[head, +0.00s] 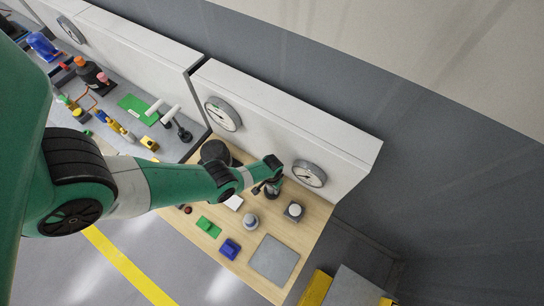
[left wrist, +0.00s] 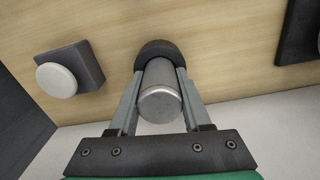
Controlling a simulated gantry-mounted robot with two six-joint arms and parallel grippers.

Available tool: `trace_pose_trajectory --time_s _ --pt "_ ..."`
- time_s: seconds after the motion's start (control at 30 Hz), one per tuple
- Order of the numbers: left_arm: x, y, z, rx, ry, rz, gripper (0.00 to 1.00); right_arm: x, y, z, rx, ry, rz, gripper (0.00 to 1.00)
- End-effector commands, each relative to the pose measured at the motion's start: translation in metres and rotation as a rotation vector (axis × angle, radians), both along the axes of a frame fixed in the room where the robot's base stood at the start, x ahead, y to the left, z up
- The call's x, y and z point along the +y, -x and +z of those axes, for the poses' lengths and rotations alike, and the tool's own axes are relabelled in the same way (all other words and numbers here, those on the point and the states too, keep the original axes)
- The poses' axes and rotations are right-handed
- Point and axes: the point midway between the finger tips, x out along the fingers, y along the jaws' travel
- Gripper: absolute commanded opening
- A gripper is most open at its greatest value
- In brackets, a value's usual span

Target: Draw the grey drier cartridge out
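The grey drier cartridge (left wrist: 160,92) is a short metal cylinder seen end-on in the left wrist view. Its far end sits in a round black holder (left wrist: 157,48) over the wooden bench. My left gripper (left wrist: 161,76) has one finger on each side of the cartridge, and both fingers appear to touch it. In the head view my left gripper (head: 268,187) is at the bench's back, near the right wall dial, and hides most of the cartridge. My right gripper is not in view.
On the wooden bench (head: 325,209) stand a dark block with a white round top (head: 294,211), a grey round part (head: 250,221), a blue block (head: 230,248), a green piece (head: 208,227) and a grey plate (head: 274,260). A white wall with dials (head: 309,173) closes the back.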

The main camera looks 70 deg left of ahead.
Motion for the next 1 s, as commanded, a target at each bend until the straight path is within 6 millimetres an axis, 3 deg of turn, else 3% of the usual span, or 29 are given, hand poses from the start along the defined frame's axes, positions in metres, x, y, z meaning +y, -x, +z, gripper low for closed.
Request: trace_pose_trajectory --time_s 0.03,0.27,1.0 --pt "0.000 0.000 0.000 0.000 0.000 0.000 0.41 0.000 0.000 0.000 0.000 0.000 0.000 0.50" --pt "0.000 0.000 0.000 0.000 0.000 0.000 0.00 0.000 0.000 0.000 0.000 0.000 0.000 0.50" --pt "0.000 0.000 0.012 0.000 0.000 0.000 0.00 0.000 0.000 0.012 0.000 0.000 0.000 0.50"
